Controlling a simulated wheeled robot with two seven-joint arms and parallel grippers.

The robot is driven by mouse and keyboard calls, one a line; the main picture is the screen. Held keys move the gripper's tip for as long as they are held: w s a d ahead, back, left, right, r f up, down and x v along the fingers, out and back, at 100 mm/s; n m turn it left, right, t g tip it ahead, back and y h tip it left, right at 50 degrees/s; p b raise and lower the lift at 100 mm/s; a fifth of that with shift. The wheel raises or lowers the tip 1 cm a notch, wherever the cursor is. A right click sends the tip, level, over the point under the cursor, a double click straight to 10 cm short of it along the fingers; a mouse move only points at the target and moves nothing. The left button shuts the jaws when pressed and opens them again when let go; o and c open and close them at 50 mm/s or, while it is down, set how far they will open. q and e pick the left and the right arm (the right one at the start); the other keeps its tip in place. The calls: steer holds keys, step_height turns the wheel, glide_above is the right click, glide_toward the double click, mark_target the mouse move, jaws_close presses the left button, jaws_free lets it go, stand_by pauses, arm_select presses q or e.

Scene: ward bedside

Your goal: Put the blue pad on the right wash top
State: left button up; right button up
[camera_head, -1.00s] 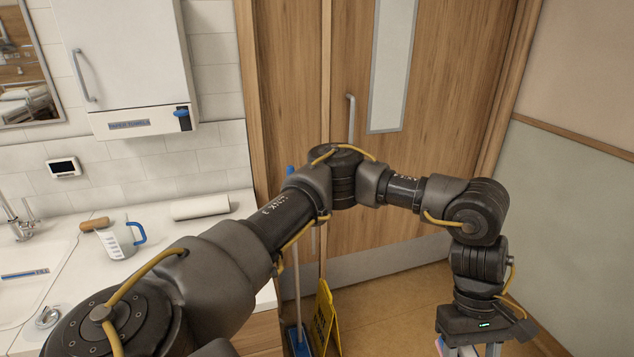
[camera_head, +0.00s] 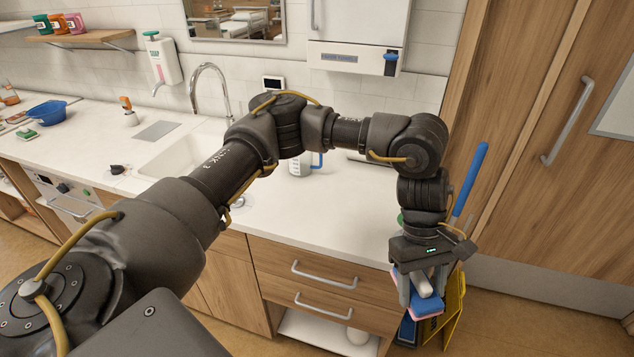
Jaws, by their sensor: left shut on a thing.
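My left gripper (camera_head: 422,284) hangs pointing down at the right, in front of the counter's right end. It is shut on the blue pad (camera_head: 429,306), which has a pink layer below and a whitish part between the fingers. The fingers and wrist hide part of the pad. The right wash top (camera_head: 325,225) is the white counter stretch to the right of the sink (camera_head: 180,155). The pad appears off the counter's front right corner, not resting on it. My right gripper is not in view.
A measuring jug (camera_head: 300,165) with a blue handle stands at the back of the right top, partly behind my arm. A blue-handled mop (camera_head: 470,180) and a yellow sign (camera_head: 455,305) stand by the counter's right end. The front of the right top looks clear.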

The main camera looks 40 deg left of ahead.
arm_select(q)
steer(key=w+a+n, duration=0.1)
steer(key=a+n, duration=0.1)
steer(key=w+a+n+t+p, duration=0.1)
steer(key=a+n, duration=0.1)
steer(key=w+a+n+t+h+p, duration=0.1)
steer(key=a+n, duration=0.1)
steer(key=a+r+n+t+y+p, duration=0.25)
steer(key=a+n, duration=0.95)
steer(key=a, duration=0.7)
steer(key=a+r+n+t+y+p, duration=0.1)
steer(key=a+n+t+y+p, duration=0.25)
steer(key=a+n, duration=1.2)
steer(key=w+f+m, duration=0.1)
steer(key=w+f, duration=0.2)
steer(key=w+f+m+b, duration=0.1)
steer(key=w+f, duration=0.2)
steer(key=w, duration=0.1)
steer(key=w+d+f+m, duration=0.1)
steer(key=w+f, duration=0.2)
steer(key=w, duration=0.1)
steer(key=shift+w+m, duration=0.25)
steer(key=shift+w+f+g+y+b, duration=0.15)
steer(key=shift+w+g+y+b, duration=0.15)
steer(key=shift+w+b, duration=0.05)
